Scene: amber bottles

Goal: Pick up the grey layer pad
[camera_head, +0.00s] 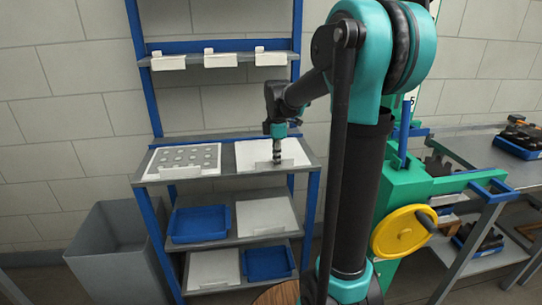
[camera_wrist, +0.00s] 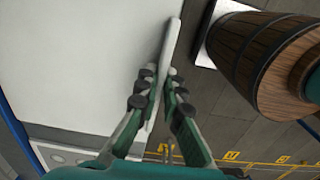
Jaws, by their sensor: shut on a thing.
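The layer pad (camera_head: 255,153), a flat pale grey-white sheet, lies at the right of the upper rack shelf. It fills much of the left of the wrist view (camera_wrist: 80,60). My gripper (camera_head: 277,158) reaches down from above to the pad's front edge. In the wrist view my gripper (camera_wrist: 160,85) has one finger on each side of that edge and is shut on it. The fingers hide part of the edge. I cannot tell whether the pad is lifted clear of the shelf.
A board with several round grey spots (camera_head: 185,159) lies left of the pad. Blue trays (camera_head: 200,224) and pale sheets stand on lower shelves. A grey bin (camera_head: 115,250) is at left. A wooden barrel (camera_wrist: 265,55) is close by in the wrist view. A green machine (camera_head: 400,205) stands right.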

